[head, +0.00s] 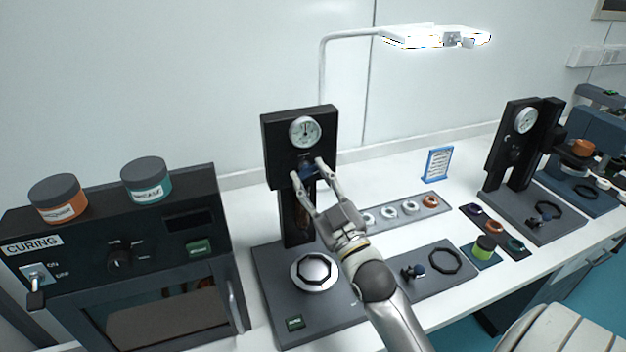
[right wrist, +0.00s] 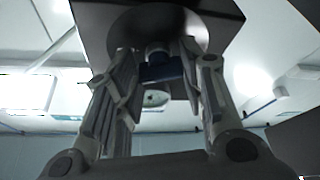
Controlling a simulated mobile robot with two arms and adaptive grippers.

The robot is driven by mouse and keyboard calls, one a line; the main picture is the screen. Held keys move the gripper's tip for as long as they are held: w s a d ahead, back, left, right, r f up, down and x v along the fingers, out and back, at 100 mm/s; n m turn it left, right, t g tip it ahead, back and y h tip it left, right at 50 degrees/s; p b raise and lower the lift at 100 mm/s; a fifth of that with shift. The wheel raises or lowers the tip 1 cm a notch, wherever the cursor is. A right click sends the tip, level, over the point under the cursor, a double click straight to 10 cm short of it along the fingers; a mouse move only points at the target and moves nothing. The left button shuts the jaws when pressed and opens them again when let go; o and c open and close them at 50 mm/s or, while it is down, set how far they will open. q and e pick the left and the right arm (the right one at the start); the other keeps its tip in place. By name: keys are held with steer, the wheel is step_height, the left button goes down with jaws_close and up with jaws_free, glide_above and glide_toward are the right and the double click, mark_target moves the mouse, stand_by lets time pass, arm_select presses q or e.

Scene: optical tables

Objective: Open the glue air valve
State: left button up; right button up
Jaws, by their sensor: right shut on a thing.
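The glue station is a black upright panel (head: 268,148) on a dark grey base, with a round white pressure gauge (head: 305,132) near its top. A small dark blue valve knob (head: 307,170) sits just below the gauge. My right gripper (head: 308,178) reaches up from below and is shut on this knob, with one finger on each side. In the right wrist view the blue knob (right wrist: 161,71) shows between the two fingers. The gripper partly hides the knob in the head view. My left gripper is not in view.
A curing oven (head: 215,290) with two jars on top stands at the left. A silver round fixture (head: 314,271) sits on the station's base below my arm. A grey tray with rings (head: 410,208) lies to the right. A second gauge station (head: 510,150) stands further right.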

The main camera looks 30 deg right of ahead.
steer(key=shift+a+m+h+p, duration=0.1)
steer(key=shift+m+h+p, duration=0.2)
steer(key=shift+m+h, duration=0.95)
steer(key=shift+a+m+h+p, duration=0.1)
steer(key=shift+m+h+p, duration=0.3)
steer(key=shift+m, duration=1.55)
steer(key=o, duration=1)
steer(key=v, duration=1.2)
steer(key=shift+r, duration=0.15)
steer(key=shift+s, duration=0.1)
